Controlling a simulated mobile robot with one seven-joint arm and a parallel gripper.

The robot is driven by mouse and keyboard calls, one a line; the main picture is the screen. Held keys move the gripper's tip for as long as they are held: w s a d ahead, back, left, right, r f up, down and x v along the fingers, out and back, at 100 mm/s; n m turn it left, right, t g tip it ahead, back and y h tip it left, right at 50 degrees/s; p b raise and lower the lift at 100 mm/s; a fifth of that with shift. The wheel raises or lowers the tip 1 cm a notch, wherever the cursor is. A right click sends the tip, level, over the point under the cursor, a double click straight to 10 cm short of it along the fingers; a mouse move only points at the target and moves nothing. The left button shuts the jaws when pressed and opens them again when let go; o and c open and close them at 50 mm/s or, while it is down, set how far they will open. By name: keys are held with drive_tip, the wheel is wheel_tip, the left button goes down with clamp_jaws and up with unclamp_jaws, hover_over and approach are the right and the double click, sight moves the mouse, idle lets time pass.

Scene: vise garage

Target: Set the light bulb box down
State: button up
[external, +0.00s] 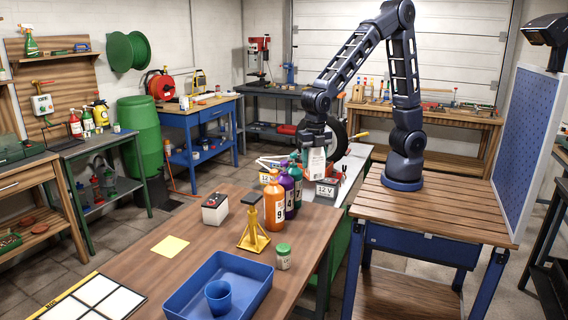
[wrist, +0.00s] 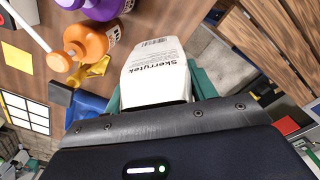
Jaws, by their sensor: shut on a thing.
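The light bulb box (external: 313,165) is white and hangs below my gripper (external: 313,143) in the external view, beside the bottles at the table's far right end. In the wrist view, the box (wrist: 155,68) shows printed "Skerrytek" lettering and a barcode, and it sits between the green fingers of my gripper (wrist: 160,95). My gripper is shut on it.
Numbered bottles, including an orange one (external: 274,200), stand close by on the wooden table (external: 150,255). Bare wood surrounds the square.

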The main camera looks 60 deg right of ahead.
wheel_tip(320, 180, down, 20)
drive_tip(key=shift+f, duration=0.1)
idle(0.6)
drive_tip(key=shift+f, duration=0.15)
drive_tip(key=o, duration=1)
